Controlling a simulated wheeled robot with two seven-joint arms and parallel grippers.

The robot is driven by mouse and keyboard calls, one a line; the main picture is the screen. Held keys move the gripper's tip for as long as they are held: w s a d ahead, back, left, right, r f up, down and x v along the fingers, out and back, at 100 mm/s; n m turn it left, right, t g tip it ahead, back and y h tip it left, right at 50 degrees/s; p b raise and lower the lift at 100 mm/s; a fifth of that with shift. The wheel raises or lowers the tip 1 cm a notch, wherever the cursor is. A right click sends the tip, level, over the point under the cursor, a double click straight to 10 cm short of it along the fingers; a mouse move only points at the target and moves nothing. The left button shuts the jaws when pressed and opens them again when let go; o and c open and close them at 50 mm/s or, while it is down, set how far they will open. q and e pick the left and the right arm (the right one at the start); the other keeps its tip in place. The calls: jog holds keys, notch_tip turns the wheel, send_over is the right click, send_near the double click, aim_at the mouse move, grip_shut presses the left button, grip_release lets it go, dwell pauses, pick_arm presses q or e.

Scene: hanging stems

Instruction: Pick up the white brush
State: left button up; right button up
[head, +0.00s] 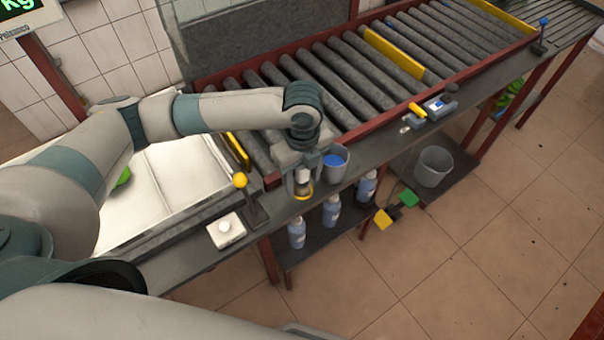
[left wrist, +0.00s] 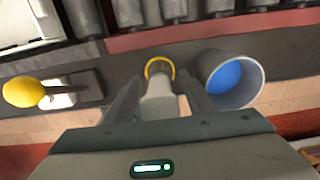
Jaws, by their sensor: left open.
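A white, stubby thing that looks like the white brush (head: 303,176) stands out from a yellow ring at the dark front edge of the conveyor bench. In the left wrist view the white brush (left wrist: 158,104) shows between my fingers, with the yellow ring (left wrist: 160,64) beyond it. My left gripper (head: 303,187) is open, with one finger on each side of the brush; it also shows in the left wrist view (left wrist: 160,84). I cannot tell whether the fingers touch it. The brush's far end is hidden. My right gripper is not in view.
A grey cup with blue inside (head: 335,161) is close beside the gripper. A yellow-ball lever (head: 240,181) and a white button box (head: 225,230) stand to the left. Blue bottles (head: 331,211) stand on the shelf below.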

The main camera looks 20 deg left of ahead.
aim_at(304, 170)
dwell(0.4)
pick_arm(q)
jog(key=c, duration=1.2)
jog(key=shift+r+b, duration=0.3)
jog(key=shift+r, duration=0.1)
jog(key=r, duration=0.2)
jog(key=r+b, duration=0.1)
jog(key=shift+s+d+r, duration=0.1)
jog(key=shift+d+r, duration=0.05)
jog(key=shift+d, duration=0.1)
jog(key=s+d+r, duration=0.2)
jog(key=s+d+r+b, duration=0.1)
jog(key=s+d+r, duration=0.1)
jog(key=s+d, duration=0.1)
jog(key=s+d+r+b, duration=0.1)
jog(key=s+d+r, duration=0.1)
jog(key=s, duration=0.1)
jog(key=shift+s+d+r, duration=0.2)
jog(key=shift+s+r, duration=0.05)
jog(key=shift+r, duration=0.15)
